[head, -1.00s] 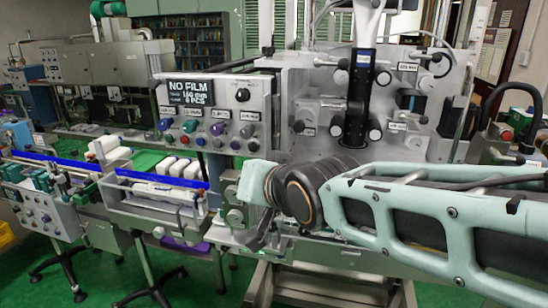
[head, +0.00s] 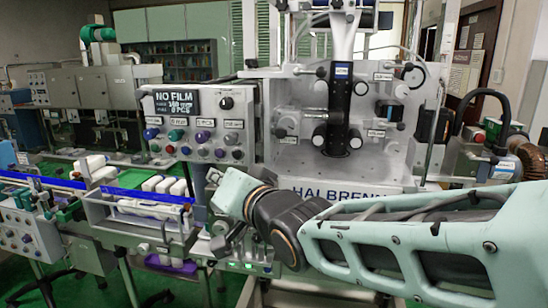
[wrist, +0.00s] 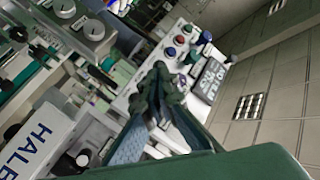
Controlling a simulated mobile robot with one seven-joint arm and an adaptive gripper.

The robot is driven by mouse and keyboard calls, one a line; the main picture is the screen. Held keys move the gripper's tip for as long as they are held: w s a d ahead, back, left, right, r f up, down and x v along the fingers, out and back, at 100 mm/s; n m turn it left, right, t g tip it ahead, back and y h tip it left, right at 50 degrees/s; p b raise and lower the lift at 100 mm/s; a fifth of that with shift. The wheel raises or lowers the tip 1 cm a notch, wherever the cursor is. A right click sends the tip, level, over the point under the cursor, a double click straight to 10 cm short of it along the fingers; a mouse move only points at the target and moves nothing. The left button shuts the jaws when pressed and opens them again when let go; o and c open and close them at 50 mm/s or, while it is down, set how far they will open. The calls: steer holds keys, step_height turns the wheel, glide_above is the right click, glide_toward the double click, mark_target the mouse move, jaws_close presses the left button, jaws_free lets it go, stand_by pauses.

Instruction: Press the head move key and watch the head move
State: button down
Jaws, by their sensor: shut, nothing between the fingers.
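The control panel (head: 240,148) stands left of centre in the head view, with a lit "NO FILM" display (head: 178,101), a black knob and rows of coloured buttons (head: 201,138). I cannot read which of its small labels names the head move key. In the wrist view the panel's display (wrist: 211,82) and several red, blue and green buttons (wrist: 182,40) show sideways. My gripper (wrist: 158,72) is shut and empty. Its fingers point towards the panel and overlap its lower part in that view. I cannot tell whether the tips touch anything. The applicator head (head: 340,115) is a dark upright unit right of the panel.
A conveyor with blue rails (head: 150,193) and white packs (head: 165,186) lies left of my arm. The white machine plate lettered "HALBREN..." (head: 325,191) stands behind my arm. A hose and a red button box (head: 474,134) stand at the right.

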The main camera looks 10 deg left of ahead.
mark_target(237, 155)
steer(key=shift+w, duration=0.1)
steer(key=shift+w+d+f+p, duration=0.15)
steer(key=shift+w+p, duration=0.85)
steer(key=shift+w, duration=1.2)
steer(key=shift+w+d+p, duration=0.15)
steer(key=shift+w+p, duration=0.85)
steer(key=shift+w, duration=1.15)
steer(key=shift+w+f, duration=0.1)
steer(key=shift+w, duration=0.35)
